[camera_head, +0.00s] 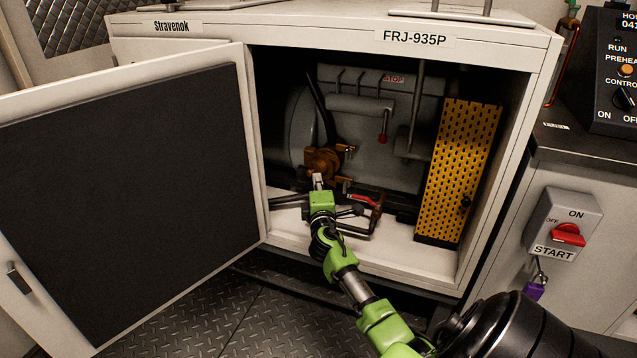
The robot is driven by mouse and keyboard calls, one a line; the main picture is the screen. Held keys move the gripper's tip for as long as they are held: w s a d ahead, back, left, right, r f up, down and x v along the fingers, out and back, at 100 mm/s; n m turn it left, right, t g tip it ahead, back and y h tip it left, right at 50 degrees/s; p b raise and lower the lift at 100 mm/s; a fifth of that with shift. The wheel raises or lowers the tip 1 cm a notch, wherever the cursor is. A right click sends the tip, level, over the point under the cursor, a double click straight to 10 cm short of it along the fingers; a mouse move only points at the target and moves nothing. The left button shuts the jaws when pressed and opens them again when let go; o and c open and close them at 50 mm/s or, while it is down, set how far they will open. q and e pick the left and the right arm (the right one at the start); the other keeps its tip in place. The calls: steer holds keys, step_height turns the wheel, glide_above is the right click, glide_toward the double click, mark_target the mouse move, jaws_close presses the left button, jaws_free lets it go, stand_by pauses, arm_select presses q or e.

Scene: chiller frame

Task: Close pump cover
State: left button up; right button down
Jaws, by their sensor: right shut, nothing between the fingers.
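A yellow perforated panel (458,165) with a small black knob stands upright at the right inside the open cabinet. It looks like the pump cover, though I cannot tell for certain. An orange-brown round pump part (322,162) sits deeper in the cabinet, left of the panel. My right gripper (318,181) is shut and empty. It reaches into the cabinet just in front of and below the orange-brown part in the picture; I cannot tell whether they touch. The panel is well to its right. My left gripper is out of view.
The white cabinet door (249,140), lined black, hangs open at the left. A red-handled tool (362,197) and dark pipes lie near the gripper. A grey tank (365,135) fills the back. A red START switch (568,235) is on the right unit.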

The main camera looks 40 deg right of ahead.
mark_target(328, 171)
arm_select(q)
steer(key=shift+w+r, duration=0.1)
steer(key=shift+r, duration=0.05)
arm_select(e)
steer(key=shift+d, duration=0.2)
